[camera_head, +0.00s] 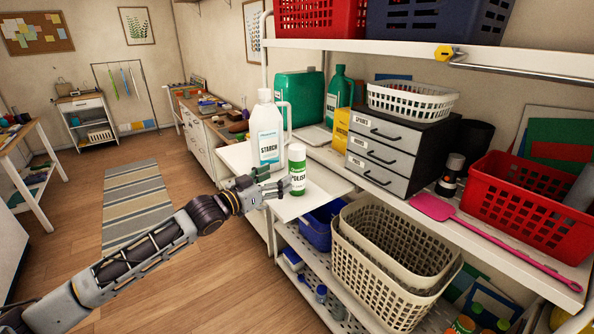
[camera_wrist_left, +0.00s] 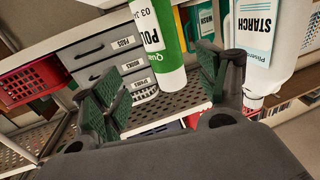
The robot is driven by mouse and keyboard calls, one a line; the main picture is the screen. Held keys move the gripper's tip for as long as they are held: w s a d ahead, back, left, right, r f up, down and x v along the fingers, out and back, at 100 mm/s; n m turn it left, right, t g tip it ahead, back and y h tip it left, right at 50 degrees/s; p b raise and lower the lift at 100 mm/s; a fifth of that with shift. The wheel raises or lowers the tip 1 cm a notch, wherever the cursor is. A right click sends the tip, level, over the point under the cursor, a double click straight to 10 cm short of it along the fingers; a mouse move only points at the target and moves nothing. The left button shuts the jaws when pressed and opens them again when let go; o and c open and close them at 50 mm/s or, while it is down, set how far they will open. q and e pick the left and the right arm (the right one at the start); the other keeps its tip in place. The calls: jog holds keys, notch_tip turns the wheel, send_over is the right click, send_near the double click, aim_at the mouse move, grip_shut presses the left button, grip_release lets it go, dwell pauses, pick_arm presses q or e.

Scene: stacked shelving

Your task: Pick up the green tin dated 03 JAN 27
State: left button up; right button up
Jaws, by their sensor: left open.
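The green tin (camera_head: 297,170), a white-and-green can with a green POLISH label, stands upright on a white pull-out board (camera_head: 312,192) at the shelf's left end. In the left wrist view the tin (camera_wrist_left: 158,42) shows "03 J", with the rest of the date cut off. My left gripper (camera_head: 277,187) is open at the left side of the tin. In the left wrist view the tin appears between the fingers of this gripper (camera_wrist_left: 158,85); I cannot tell whether they touch it. My right gripper is not in view.
A white STARCH bottle (camera_head: 267,145) stands close beside the tin and also shows in the left wrist view (camera_wrist_left: 268,40). Behind are a green canister (camera_head: 298,97), a green bottle (camera_head: 339,97) and grey drawers (camera_head: 383,155). Beige baskets (camera_head: 385,265) sit below.

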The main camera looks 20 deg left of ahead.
aim_at(291, 168)
pick_arm(q)
jog(key=shift+p+x, duration=0.55)
jog(key=shift+x, duration=2.1)
jog(key=shift+w+d+r+p, duration=0.1)
jog(key=shift+w+p, duration=0.15)
jog(key=shift+w, duration=0.25)
jog(key=shift+w+d+f+p, duration=0.1)
jog(key=shift+w+d+p, duration=0.1)
jog(key=shift+w, duration=0.3)
jog(key=shift+w+d+r+p, duration=0.1)
jog(key=shift+w+p, duration=0.15)
jog(key=shift+w, duration=0.25)
jog(key=shift+x, duration=1.1)
jog(key=shift+a, duration=0.1)
jog(key=c, duration=1.4)
jog(key=shift+c, duration=0.2)
jog(key=shift+r, duration=0.1)
